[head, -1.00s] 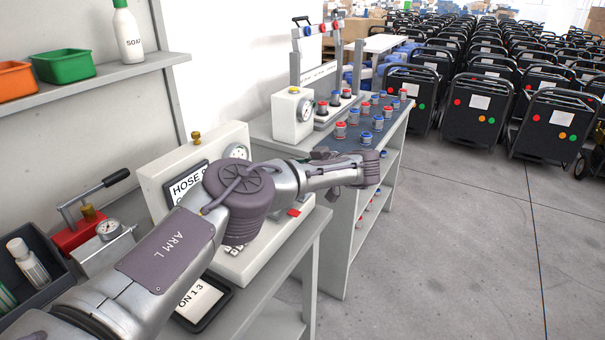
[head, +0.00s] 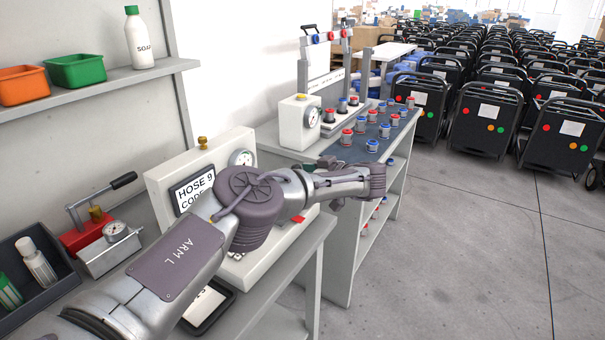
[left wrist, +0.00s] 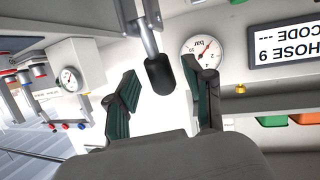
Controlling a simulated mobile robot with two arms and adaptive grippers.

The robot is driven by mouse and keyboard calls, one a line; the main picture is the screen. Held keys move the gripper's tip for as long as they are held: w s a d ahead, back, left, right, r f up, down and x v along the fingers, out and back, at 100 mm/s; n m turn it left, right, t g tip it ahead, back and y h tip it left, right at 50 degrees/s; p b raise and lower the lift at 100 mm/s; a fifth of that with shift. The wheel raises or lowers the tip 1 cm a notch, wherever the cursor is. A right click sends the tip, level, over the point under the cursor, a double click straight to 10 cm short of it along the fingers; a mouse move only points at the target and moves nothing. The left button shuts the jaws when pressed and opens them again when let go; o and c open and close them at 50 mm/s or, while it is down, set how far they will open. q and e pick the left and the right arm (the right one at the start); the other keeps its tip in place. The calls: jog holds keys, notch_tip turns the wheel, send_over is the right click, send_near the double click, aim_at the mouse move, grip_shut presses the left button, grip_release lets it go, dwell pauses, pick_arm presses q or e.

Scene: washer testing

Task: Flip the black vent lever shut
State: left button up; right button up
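The lever with a black grip (left wrist: 160,73) on a metal rod hangs in from the top of the left wrist view, which is upside down. My left gripper (left wrist: 160,76) is open, with green-padded fingers on either side of the grip. I cannot tell whether either finger touches it. In the head view my left gripper (head: 326,162) is mostly hidden behind my forearm, and I cannot make out the lever there. A hose test box (head: 155,180) with a dial and a display reading "HOSE 9 CODE" stands behind my arm. My right gripper is not in view.
A red hand pump (head: 82,236) with its own black handle stands on the bench at left. A second bench (head: 343,225) carries a gauge box (head: 297,124) and several red and blue fittings.

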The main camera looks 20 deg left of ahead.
pick_arm(q)
jog(key=shift+d, duration=0.15)
jog(key=v, duration=1.2)
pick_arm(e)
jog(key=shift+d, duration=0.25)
pick_arm(q)
jog(key=shift+f, duration=0.1)
